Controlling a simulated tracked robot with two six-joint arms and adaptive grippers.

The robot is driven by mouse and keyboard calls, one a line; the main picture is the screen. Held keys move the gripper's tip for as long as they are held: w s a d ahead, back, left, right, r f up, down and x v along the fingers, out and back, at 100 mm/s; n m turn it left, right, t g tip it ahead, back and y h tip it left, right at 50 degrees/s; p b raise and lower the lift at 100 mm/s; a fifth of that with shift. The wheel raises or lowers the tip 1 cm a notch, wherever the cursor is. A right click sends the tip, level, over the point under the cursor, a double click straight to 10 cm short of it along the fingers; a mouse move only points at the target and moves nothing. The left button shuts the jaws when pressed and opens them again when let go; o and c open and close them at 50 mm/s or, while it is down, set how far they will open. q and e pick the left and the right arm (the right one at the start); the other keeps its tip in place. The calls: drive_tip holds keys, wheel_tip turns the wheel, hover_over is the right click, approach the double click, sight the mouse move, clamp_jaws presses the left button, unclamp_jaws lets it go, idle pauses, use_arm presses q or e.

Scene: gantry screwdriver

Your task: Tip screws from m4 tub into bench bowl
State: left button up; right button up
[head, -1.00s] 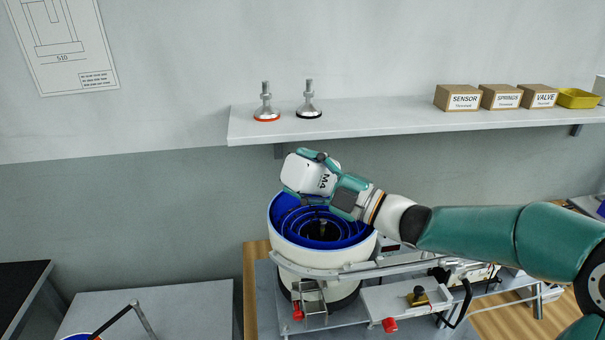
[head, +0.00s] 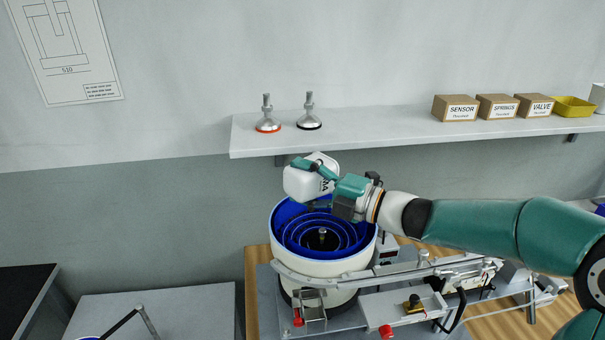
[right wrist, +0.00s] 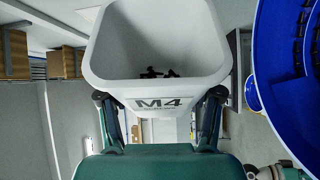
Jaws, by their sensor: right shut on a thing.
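The white M4 tub (head: 300,184) is in my right gripper (head: 322,180), held tilted above the far rim of the blue bowl (head: 288,240). The bowl has spiral tracks and sits in a white drum on the bench. In the right wrist view, the gripper's fingers (right wrist: 160,122) are shut on both sides of the tub (right wrist: 160,30), which carries an M4 label. Several dark screws (right wrist: 158,73) lie inside the tub. The bowl (right wrist: 275,75) shows at the right edge there, with dark screws along its tracks. The tub's mouth is hidden in the head view. My left gripper is not in view.
A shelf (head: 400,125) runs behind the bowl with two metal feet, labelled boxes and a yellow bin (head: 573,106). A metal rail assembly (head: 410,268) stands in front and right of the bowl. A grey table (head: 160,305) at lower left is largely bare.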

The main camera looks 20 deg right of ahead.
drive_tip(key=shift+r+n+g, duration=0.3)
drive_tip(key=shift+r+n, duration=0.1)
drive_tip(key=shift+n, duration=0.1)
drive_tip(key=shift+n+p, duration=0.3)
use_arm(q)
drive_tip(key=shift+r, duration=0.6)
use_arm(e)
drive_tip(key=shift+f, duration=0.2)
drive_tip(key=shift+r+n+h+p, duration=0.3)
drive_tip(key=shift+r+n+p, duration=0.1)
drive_tip(key=shift+p, duration=0.05)
drive_tip(key=r+n+h+p, duration=0.1)
drive_tip(key=n+p, duration=0.1)
drive_tip(key=shift+r+n+g, duration=0.1)
drive_tip(key=shift+n+g, duration=0.3)
drive_tip(key=n, duration=0.1)
drive_tip(key=n+h, duration=0.1)
drive_tip(key=shift+a+r+n+p, duration=0.1)
drive_tip(key=shift+r+n+p, duration=0.05)
drive_tip(key=shift+n+p, duration=0.15)
drive_tip(key=shift+h, duration=0.3)
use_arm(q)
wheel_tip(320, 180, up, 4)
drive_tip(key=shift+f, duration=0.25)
